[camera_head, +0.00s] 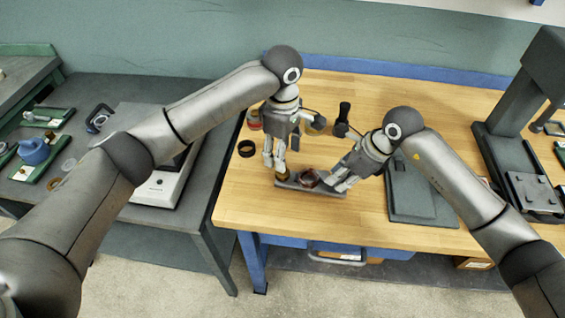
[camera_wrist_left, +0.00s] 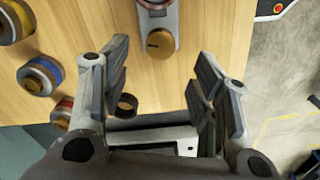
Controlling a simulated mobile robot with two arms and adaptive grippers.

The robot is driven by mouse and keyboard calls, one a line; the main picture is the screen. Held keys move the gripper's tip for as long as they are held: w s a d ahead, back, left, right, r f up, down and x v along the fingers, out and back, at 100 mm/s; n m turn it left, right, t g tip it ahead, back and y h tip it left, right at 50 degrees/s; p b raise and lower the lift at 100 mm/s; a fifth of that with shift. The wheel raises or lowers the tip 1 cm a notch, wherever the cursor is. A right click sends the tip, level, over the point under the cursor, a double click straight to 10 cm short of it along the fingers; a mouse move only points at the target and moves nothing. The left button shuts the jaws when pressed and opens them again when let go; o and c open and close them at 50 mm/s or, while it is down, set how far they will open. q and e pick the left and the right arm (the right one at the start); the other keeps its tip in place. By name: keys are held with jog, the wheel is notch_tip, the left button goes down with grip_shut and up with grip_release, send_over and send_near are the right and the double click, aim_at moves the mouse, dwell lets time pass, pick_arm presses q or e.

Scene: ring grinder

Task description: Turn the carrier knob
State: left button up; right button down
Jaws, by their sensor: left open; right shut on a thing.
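The grey carrier (camera_head: 325,191) lies on the wooden table, with a dark reddish ring (camera_head: 308,179) on it. Its round brass carrier knob (camera_wrist_left: 160,43) is at one end and shows in the left wrist view; in the head view the knob (camera_head: 283,174) is partly hidden by my left gripper. My left gripper (camera_head: 274,166) points down over the knob end. It is open and empty, and the knob appears just beyond its fingertips in the left wrist view (camera_wrist_left: 163,58). My right gripper (camera_head: 338,184) is shut at the carrier's other end, beside the ring; its exact grip is hidden.
A dark ring (camera_head: 246,148) lies left of the carrier. Several coloured rings, including a blue one (camera_wrist_left: 40,75), stand nearby. A black-handled tool (camera_head: 343,112) is behind. A grey plate (camera_head: 420,200) and a dark machine (camera_head: 525,130) are right. The table's front edge is close.

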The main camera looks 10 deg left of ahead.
pick_arm(q)
notch_tip(320, 180, up, 5)
jog(key=shift+r, duration=0.1)
dwell(0.4)
notch_tip(320, 180, down, 12)
jog(key=n, duration=0.3)
dwell(0.5)
